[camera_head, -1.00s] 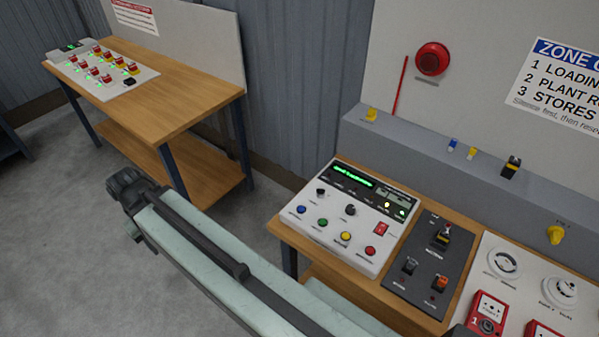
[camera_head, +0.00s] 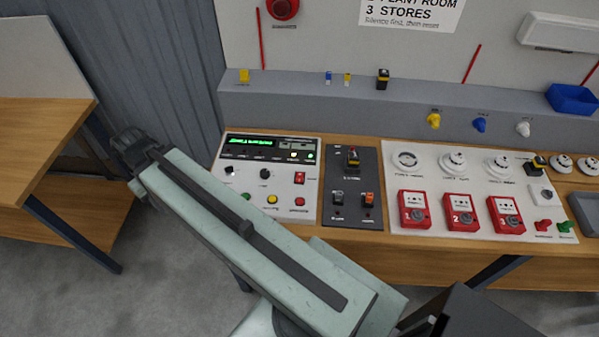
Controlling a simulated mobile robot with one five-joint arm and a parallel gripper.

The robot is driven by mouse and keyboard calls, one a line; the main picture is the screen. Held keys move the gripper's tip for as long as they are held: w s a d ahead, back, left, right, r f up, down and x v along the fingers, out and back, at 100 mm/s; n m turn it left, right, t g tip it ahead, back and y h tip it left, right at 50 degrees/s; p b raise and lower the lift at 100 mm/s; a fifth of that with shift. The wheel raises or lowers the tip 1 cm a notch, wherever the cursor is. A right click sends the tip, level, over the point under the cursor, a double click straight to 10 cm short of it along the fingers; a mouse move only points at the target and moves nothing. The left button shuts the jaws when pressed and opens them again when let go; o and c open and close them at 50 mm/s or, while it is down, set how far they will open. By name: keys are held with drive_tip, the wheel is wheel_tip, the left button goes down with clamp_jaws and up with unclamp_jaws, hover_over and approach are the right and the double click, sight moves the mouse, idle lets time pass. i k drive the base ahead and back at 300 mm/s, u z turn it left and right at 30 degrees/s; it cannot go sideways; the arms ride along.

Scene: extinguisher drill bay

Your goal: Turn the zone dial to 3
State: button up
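The white control panel (camera_head: 268,185) with a lit green display (camera_head: 252,142) stands on the wooden bench. It carries two small black knobs, one at left (camera_head: 229,170) and a larger one near its middle (camera_head: 265,174). I cannot read their labels or settings, nor tell which is the zone dial. My pale green arm crosses in front of the panel and hides its lower left corner. The dark end of my arm, seemingly my gripper (camera_head: 128,145), is left of the panel and apart from it. Its fingers cannot be made out.
A dark switch plate (camera_head: 351,215) adjoins the panel at right. Further right is a white board with red call points (camera_head: 414,210) and round detectors. A grey ledge (camera_head: 290,108) runs behind. Another wooden table (camera_head: 40,135) stands at left, with grey floor between.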

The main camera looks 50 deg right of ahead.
sight(265, 173)
drive_tip(key=z, duration=2.1)
drive_tip(key=k, duration=0.85)
drive_tip(key=u, duration=0.65)
drive_tip(key=i, duration=1)
drive_tip(key=u, duration=0.05)
